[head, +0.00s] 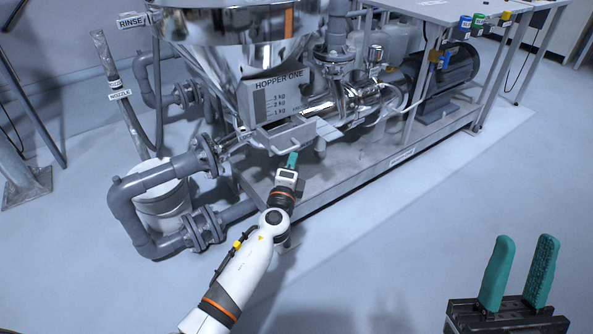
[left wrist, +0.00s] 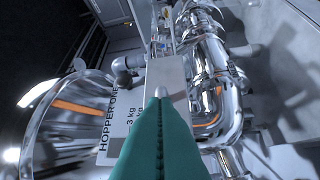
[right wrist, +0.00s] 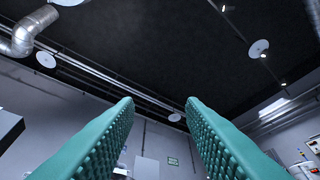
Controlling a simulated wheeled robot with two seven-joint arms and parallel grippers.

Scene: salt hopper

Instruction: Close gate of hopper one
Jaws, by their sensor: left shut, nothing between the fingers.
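Hopper one is a polished steel cone (head: 222,66) with a "HOPPER ONE" sign (head: 278,95) marked in kg. Below the sign a flat steel plate (head: 285,134), apparently the gate, sticks out under the hopper. In the left wrist view a grey plate (left wrist: 164,73) lies beside the sign (left wrist: 119,118). My left gripper (head: 293,158) is shut and empty, its teal fingertips at the plate's near side. The fingertips (left wrist: 160,100) overlap the plate in the left wrist view; I cannot tell whether they touch. My right gripper (head: 526,240) is open and empty, far from the hopper.
Grey pipes (head: 150,180) and a white bucket (head: 162,200) stand left of the hopper. A steel pump (head: 365,98) and dark motor (head: 445,75) sit to the right on the skid. A table (head: 425,8) stands behind. The floor (head: 430,205) in front is clear.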

